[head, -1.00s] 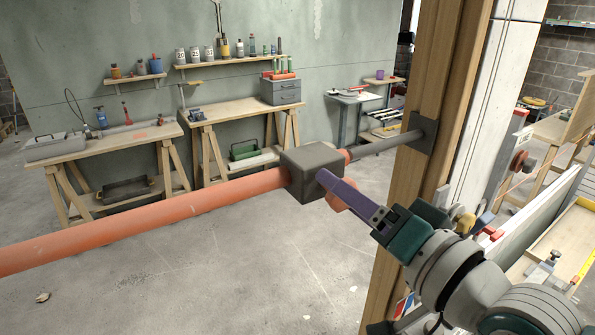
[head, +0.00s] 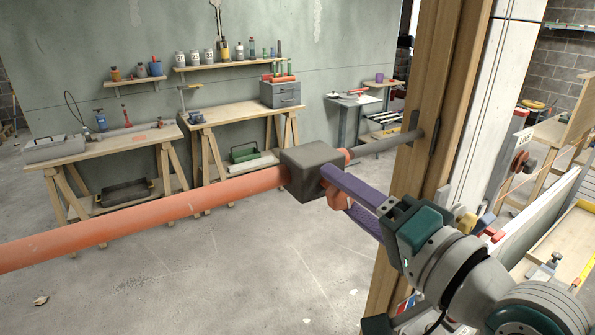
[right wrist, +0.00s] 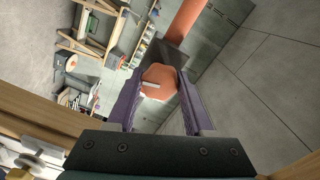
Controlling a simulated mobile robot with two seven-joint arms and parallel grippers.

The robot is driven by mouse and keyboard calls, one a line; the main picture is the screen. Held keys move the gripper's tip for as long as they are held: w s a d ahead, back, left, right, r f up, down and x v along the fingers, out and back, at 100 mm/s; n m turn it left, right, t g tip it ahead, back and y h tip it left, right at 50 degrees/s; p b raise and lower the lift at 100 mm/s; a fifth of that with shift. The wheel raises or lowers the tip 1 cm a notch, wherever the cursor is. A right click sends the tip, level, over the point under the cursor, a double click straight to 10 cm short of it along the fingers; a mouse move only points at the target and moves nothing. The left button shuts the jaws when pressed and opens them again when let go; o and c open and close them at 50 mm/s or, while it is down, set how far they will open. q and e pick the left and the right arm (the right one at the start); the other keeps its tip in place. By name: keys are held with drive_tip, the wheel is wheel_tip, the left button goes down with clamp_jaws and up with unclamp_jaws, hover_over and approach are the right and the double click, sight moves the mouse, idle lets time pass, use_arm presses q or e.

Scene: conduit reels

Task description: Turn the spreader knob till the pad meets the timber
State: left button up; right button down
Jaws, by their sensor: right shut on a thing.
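The spreader is an orange tube (head: 150,215) with a dark grey block (head: 312,172) at its end. A grey rod (head: 378,144) runs from the block to the upright timber (head: 440,75). The dark pad (head: 412,122) shows only as narrow strips at the timber; I cannot tell whether it presses on it. The orange knob (head: 334,199) sticks out of the block's near side. My right gripper (head: 337,189) is shut on the knob with its purple fingers on either side. The knob (right wrist: 158,83) also shows between the fingers in the right wrist view. My left gripper is not in view.
Two trestle workbenches (head: 105,145) with tools stand along the far wall. A white panel (head: 492,110) stands right of the timber, close to my right arm. A bench with a tray (head: 560,240) is at the right.

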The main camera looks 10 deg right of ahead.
drive_tip(key=shift+c, duration=1.5)
unclamp_jaws()
drive_tip(key=b+v, duration=0.1)
drive_tip(key=v, duration=0.9)
drive_tip(key=shift+a, duration=0.1)
